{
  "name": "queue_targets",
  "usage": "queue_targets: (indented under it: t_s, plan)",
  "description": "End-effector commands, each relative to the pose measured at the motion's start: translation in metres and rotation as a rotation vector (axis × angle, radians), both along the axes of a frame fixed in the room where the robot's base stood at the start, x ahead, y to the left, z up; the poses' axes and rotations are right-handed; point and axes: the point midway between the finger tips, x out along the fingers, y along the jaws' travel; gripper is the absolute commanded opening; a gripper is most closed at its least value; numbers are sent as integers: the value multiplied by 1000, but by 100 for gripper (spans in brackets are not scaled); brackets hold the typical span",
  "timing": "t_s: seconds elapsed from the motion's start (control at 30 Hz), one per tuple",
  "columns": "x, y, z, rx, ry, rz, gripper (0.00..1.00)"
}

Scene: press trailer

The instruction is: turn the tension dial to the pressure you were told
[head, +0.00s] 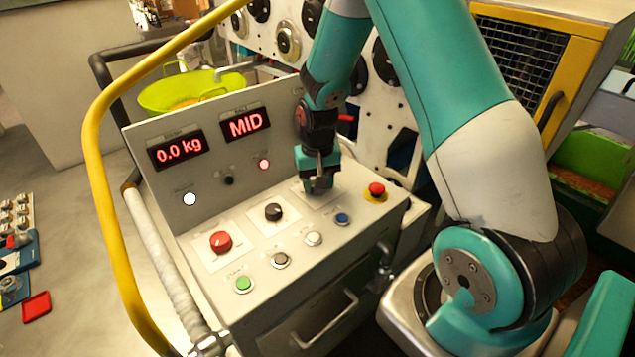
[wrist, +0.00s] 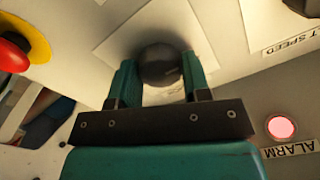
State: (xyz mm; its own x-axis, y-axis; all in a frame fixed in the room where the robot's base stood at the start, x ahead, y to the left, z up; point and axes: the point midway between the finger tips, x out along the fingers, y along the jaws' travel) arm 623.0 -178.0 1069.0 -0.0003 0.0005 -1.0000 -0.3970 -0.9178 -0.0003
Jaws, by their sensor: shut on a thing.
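My gripper (head: 318,184) points down at the right-hand dial plate of the sloped control panel (head: 197,262). In the wrist view its two teal fingers (wrist: 158,75) are shut on a dark round dial (wrist: 162,62) set on a white square plate. The head view hides this dial behind the gripper. I cannot read its label or its pointer.
A red knob (head: 220,241) and a black knob (head: 273,212) sit left of my gripper. A red button on yellow (head: 376,190) is close on the right. Several push buttons line the front edge. The red alarm lamp (wrist: 282,127) is lit. A yellow rail (head: 92,170) curves along the left.

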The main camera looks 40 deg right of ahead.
Motion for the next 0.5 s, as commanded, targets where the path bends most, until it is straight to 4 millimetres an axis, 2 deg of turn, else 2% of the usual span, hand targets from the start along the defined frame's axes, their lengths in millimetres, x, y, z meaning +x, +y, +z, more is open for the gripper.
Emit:
queue_targets:
  t_s: [0.07, 0.1, 0.2, 0.5]
  plan:
    - [1, -1, 1, -2, -1, 0, 20]
    - [1, -1, 1, -2, -1, 0, 51]
    - [1, -1, 0, -2, -1, 0, 69]
    - [0, 0, 2, 0, -1, 1, 69]
